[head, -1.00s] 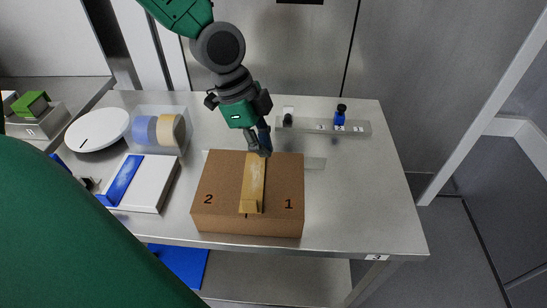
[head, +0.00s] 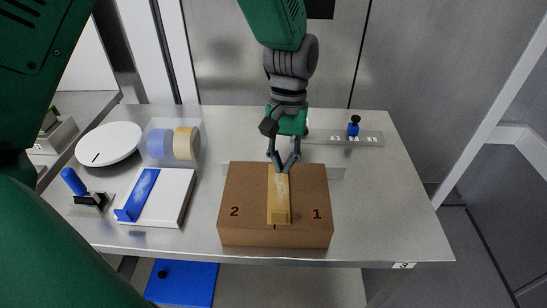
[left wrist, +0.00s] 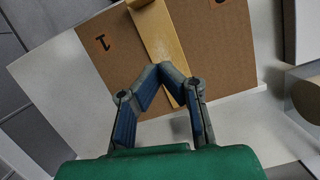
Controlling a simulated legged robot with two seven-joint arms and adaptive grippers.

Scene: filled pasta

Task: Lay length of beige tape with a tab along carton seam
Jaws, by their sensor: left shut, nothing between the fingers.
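The brown carton (head: 248,205) stands on the metal table, marked 2 and 1 on its top. It also shows in the left wrist view (left wrist: 220,45). The beige tape (head: 279,195) lies lengthwise along the middle of the carton top, between the two numbers, with a folded-looking tab end at the front edge. The tape also shows in the left wrist view (left wrist: 158,32). My left gripper (head: 284,168) is shut and empty, its fingertips at the tape's far end; I cannot tell whether they touch it. My right gripper is not in view.
A clear holder with blue and beige rolls (head: 186,143), a white round plate (head: 108,143) and a white board with a blue bar (head: 176,196) stand left of the carton. A metal strip with a blue knob (head: 353,130) lies behind right. The table's right side is clear.

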